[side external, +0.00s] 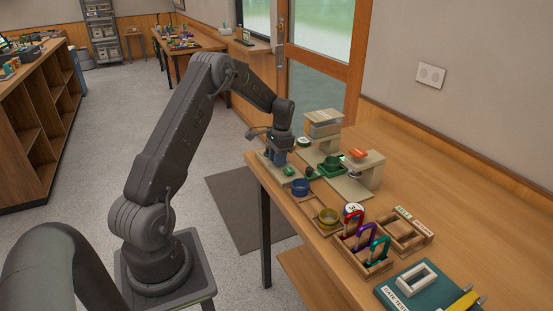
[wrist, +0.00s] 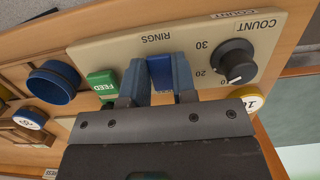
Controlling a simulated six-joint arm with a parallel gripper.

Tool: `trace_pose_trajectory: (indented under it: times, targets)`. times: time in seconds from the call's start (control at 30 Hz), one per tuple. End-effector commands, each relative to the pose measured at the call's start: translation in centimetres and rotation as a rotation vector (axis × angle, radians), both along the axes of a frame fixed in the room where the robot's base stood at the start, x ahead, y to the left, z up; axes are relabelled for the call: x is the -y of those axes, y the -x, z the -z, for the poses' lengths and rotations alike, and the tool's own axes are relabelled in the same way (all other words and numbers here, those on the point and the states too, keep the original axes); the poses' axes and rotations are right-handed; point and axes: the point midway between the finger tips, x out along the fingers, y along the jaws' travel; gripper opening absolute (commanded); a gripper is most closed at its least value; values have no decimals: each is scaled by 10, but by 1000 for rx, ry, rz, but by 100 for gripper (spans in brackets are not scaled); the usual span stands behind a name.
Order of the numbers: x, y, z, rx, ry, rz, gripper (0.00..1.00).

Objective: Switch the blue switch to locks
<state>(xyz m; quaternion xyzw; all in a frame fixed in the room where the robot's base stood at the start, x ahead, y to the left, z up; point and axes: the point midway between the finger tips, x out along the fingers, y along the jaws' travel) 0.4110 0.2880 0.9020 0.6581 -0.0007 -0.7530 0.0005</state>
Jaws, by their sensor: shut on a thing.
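The blue switch (wrist: 160,72) stands on a beige control panel (wrist: 112,52), between the two fingers of my gripper (wrist: 159,82). My gripper, also in the side view (side external: 279,157), is shut on the switch. The word RINGS is printed on the panel beside the switch; a LOCKS label does not show. A green FEED button (wrist: 103,84) sits left of the switch in the wrist view. A black knob (wrist: 235,60) with 10, 20 and 30 marks sits to its right. The gripper body hides the near part of the panel.
A blue round cup (side external: 300,187) and a yellow one (side external: 327,217) stand close to the panel. A green tray (side external: 333,166) and beige stands (side external: 362,172) are to its right. A wooden tray (side external: 361,262) holds colored carabiners.

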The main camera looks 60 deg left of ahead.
Motion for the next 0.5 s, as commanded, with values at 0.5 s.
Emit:
trace_pose_trajectory:
  times: [0.5]
  targets:
    - [0, -2, -1, -85, -2, 0, 26]
